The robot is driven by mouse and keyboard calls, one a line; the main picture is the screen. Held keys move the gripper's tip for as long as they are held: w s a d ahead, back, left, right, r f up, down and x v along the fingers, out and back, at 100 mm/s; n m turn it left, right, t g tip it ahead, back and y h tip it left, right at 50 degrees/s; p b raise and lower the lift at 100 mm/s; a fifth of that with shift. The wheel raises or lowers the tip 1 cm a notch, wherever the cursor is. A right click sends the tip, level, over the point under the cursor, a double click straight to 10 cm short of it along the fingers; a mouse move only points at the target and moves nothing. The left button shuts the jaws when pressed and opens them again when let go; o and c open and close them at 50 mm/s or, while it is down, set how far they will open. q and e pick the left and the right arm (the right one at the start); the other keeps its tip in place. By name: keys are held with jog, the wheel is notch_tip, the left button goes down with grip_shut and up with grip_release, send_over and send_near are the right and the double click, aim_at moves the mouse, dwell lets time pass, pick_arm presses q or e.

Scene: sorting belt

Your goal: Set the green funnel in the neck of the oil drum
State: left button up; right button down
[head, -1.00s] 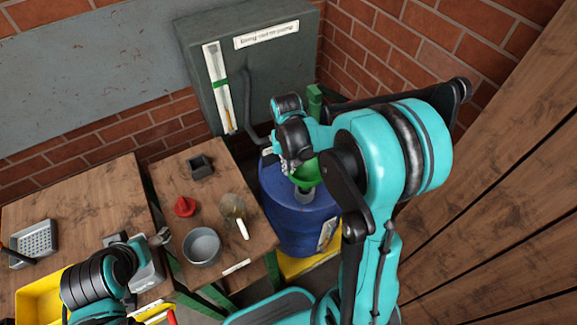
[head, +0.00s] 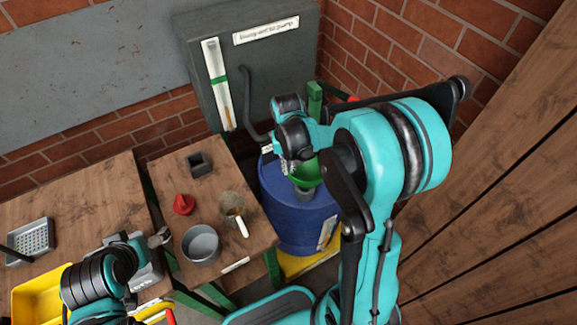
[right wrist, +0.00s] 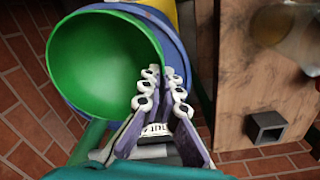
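The green funnel (head: 309,174) is over the top of the blue oil drum (head: 290,213), right above a grey neck piece (head: 303,192). I cannot tell whether its spout is inside the neck. My right gripper (head: 284,168) is at the funnel's rim. In the right wrist view the funnel's wide mouth (right wrist: 95,65) faces the camera. The fingers (right wrist: 163,80) straddle its rim, one inside and one outside, and look shut on it. The drum (right wrist: 175,60) shows behind. My left gripper (head: 160,238) is beside the left bench's edge, and its fingers are unclear.
A small bench (head: 205,168) left of the drum holds a red cone-shaped piece (head: 183,205), a grey bowl (head: 200,244), a jar (head: 231,205) and a dark square block (head: 199,164). A grey cabinet (head: 275,75) stands behind. A yellow bin (head: 38,292) is at lower left.

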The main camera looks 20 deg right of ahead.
jog(key=shift+f, duration=0.4)
jog(key=shift+b, duration=0.3)
jog(key=shift+f+b, duration=0.7)
jog(key=shift+f, duration=0.2)
jog(key=shift+f+b, duration=1.1)
jog(key=shift+f, duration=0.2)
dwell(0.4)
dwell(0.4)
jog(key=c, duration=1.6)
grip_release()
jog(key=shift+c, duration=0.2)
